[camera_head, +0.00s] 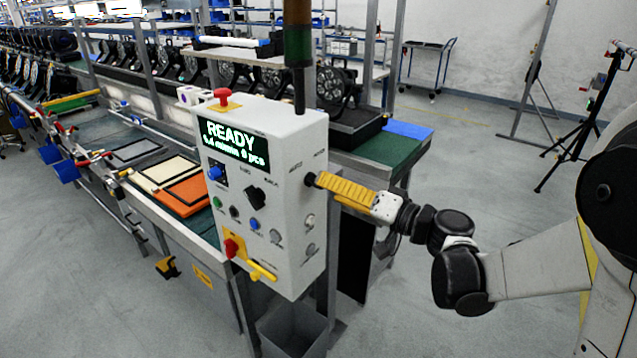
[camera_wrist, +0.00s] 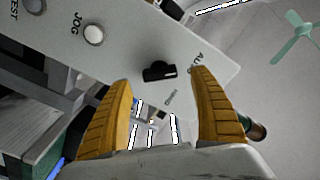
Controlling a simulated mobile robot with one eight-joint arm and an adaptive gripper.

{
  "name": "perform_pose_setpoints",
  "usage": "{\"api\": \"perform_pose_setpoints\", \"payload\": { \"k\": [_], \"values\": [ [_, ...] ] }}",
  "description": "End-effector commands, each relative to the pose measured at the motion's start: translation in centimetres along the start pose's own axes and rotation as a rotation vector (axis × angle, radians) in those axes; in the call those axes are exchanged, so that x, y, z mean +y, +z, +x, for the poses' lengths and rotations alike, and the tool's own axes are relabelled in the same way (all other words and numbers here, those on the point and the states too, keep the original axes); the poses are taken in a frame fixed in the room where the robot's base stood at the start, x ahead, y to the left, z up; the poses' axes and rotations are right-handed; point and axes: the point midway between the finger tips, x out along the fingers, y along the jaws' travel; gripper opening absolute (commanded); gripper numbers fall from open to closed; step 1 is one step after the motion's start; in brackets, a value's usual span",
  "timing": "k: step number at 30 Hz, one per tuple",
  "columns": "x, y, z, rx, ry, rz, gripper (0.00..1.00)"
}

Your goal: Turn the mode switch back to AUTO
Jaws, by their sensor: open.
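The mode switch (camera_wrist: 158,71) is a black bar-shaped knob on the pale side face of the control box (camera_head: 262,190). In the wrist view it lies nearly level across the picture, beside the word AUTO and a second, hard-to-read label. Which label it points to I cannot tell. My gripper (camera_wrist: 163,80) is open, its two yellow fingers spread to either side below the switch, with nothing between them. In the head view my gripper (camera_head: 318,182) reaches the box's right side face from the right, and its fingers mostly hide the switch. Contact with the knob is not clear.
Lamp-like buttons (camera_wrist: 94,34) marked JOG and TEST share the side face. The box front has a READY display (camera_head: 234,143), a red emergency button (camera_head: 223,97) on top and a red-yellow switch (camera_head: 232,248). A grey bin (camera_head: 292,330) stands below.

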Motion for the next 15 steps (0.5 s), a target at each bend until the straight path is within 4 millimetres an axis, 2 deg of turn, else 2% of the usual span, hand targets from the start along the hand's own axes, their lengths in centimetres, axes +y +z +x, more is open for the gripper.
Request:
{"api": "perform_pose_setpoints", "payload": {
  "k": [3,7,10,15],
  "values": [
    [0.1,-0.1,-2.9,0.004,0.003,0.0,0.72],
    [0.1,-0.1,-5.4,0.004,0.003,0.0,0.72],
    [0.1,-0.1,-6.6,0.002,0.002,0.0,0.72],
    [0.0,0.0,-7.5,0.001,0.001,0.0,0.72]
  ]
}}
